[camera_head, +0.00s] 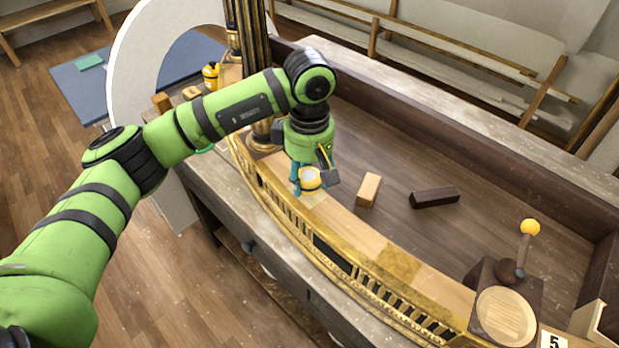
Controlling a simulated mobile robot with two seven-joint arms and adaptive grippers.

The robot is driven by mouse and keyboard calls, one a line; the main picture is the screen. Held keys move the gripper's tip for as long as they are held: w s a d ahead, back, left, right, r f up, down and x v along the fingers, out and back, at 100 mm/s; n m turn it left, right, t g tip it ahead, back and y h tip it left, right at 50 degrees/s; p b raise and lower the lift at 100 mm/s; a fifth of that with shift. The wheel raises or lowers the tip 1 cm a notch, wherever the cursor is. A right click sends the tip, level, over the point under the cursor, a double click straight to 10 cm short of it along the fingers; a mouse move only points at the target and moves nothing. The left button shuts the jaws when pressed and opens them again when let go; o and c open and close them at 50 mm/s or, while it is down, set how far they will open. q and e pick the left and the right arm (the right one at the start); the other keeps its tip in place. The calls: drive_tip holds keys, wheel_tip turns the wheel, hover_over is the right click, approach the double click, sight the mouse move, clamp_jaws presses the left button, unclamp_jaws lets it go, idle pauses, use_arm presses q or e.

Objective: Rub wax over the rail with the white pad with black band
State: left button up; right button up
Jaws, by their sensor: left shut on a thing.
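My left gripper (313,183) is shut on a small round pad (310,178), over the far part of the rail. The pad shows a pale top and yellowish side; I cannot make out a black band on it. The rail (372,246) is a curved gilt piece with a pale wooden top and pierced gold front. It runs from beneath my gripper down to the lower right. The pad looks low over the rail's top, but I cannot tell whether it touches. My right gripper is not in view.
A pale wooden block (369,190) and a dark block (434,197) lie on the bench behind the rail. A yellow-knobbed tool (529,228) and a round wooden dish (505,318) stand at the right. A dark gilt column (248,30) rises behind my arm.

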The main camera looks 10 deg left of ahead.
use_arm(q)
wheel_tip(320, 180, up, 2)
drive_tip(key=shift+s+d+r+p, duration=0.1)
drive_tip(key=shift+d+p, duration=0.05)
drive_tip(key=shift+p, duration=0.15)
drive_tip(key=shift+r+p, duration=0.3)
drive_tip(key=shift+r, duration=0.35)
drive_tip(key=shift+r+p, duration=0.35)
drive_tip(key=shift+r, duration=0.45)
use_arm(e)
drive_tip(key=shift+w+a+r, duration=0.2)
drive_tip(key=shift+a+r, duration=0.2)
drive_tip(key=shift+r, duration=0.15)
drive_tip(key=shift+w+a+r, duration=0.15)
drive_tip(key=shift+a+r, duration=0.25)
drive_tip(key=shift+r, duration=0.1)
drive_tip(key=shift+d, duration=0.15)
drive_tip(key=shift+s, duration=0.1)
